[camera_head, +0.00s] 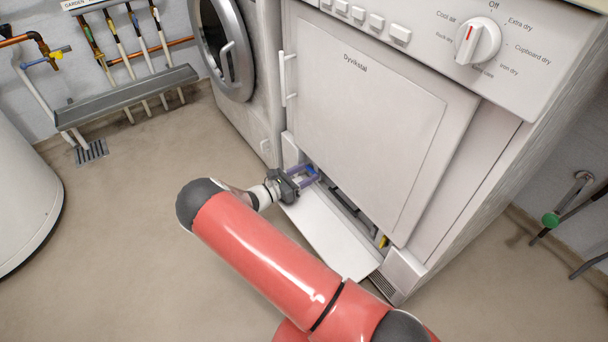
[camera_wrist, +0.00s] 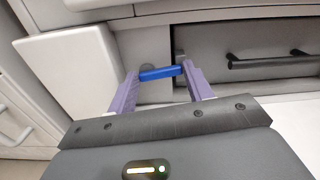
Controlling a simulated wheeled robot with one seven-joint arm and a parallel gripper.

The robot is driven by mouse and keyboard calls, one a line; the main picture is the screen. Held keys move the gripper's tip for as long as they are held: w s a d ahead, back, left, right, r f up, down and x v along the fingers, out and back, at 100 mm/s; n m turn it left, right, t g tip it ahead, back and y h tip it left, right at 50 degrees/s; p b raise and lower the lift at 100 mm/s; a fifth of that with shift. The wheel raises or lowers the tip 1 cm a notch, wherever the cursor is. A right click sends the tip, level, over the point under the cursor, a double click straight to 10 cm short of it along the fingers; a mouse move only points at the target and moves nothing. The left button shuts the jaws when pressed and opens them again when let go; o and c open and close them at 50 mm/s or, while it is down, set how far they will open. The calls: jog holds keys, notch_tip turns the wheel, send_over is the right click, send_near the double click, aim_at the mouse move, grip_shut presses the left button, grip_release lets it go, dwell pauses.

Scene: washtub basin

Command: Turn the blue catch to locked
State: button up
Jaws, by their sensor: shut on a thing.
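The blue catch (camera_wrist: 160,73) is a short bar in the wrist view, lying nearly level in the picture and tilted slightly up to the right. It sits at the left end of a dark drawer-like panel (camera_wrist: 270,62) with a black handle. My gripper (camera_wrist: 160,80) has its two purple fingers at the two ends of the bar, shut on it. In the head view my gripper (camera_head: 308,174) reaches into the low opening of the dryer, and only a bit of the blue catch (camera_head: 311,170) shows there.
A white flap (camera_head: 325,235) hangs open below the opening of the white dryer (camera_head: 370,120). The dark handle (camera_head: 343,201) shows inside, with a small yellow part (camera_head: 384,241) at its right. A washing machine (camera_head: 235,60) stands left. The floor (camera_head: 120,240) at left is clear.

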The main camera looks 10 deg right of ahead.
jog(key=shift+f+m, duration=0.1)
jog(key=shift+m, duration=0.5)
jog(key=o, duration=0.7)
jog(key=v, duration=0.8)
